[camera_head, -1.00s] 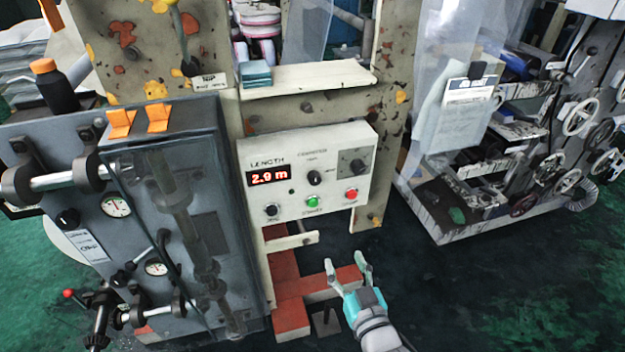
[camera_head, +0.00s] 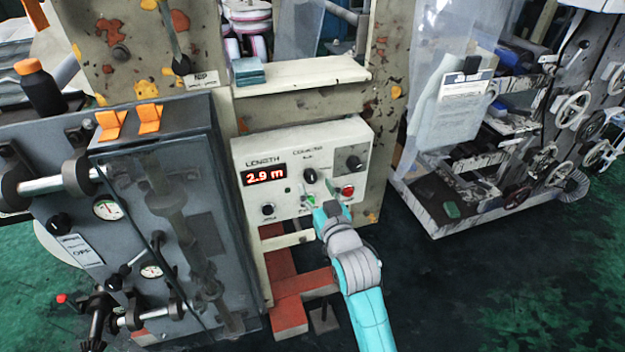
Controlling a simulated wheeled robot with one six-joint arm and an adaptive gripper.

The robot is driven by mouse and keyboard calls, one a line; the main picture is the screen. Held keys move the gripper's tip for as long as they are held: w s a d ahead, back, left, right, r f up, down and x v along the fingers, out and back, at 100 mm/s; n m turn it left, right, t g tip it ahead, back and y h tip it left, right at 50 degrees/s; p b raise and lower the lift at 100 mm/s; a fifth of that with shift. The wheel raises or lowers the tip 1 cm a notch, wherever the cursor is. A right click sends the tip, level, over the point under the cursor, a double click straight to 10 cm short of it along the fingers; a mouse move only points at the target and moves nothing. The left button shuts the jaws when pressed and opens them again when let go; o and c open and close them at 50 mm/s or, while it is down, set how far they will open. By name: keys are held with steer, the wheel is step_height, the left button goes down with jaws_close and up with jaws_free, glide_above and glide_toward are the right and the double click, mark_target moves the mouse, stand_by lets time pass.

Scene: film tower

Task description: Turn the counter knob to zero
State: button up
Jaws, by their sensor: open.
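The cream counter panel (camera_head: 286,152) has a red display (camera_head: 264,174) reading 2.9 m beside the label LENGTH. A black knob (camera_head: 310,175) sits in the middle of the panel under the small lettering. Another black knob (camera_head: 354,163) is at the upper right, and a third knob (camera_head: 268,209) is at the lower left. My gripper (camera_head: 319,192) is open in front of the panel, its fingertips just below the middle knob. I cannot tell whether they touch it. The fingers partly hide the green button area. The red button (camera_head: 348,191) shows to their right.
A grey cabinet (camera_head: 75,205) with gauges, rollers and a clear cover stands close on the left. A cream shelf (camera_head: 300,75) is above the panel. Open dark floor (camera_head: 450,290) is at the right.

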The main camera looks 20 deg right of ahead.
mark_target(312, 179)
steer(key=shift+w, duration=1.8)
jaws_close()
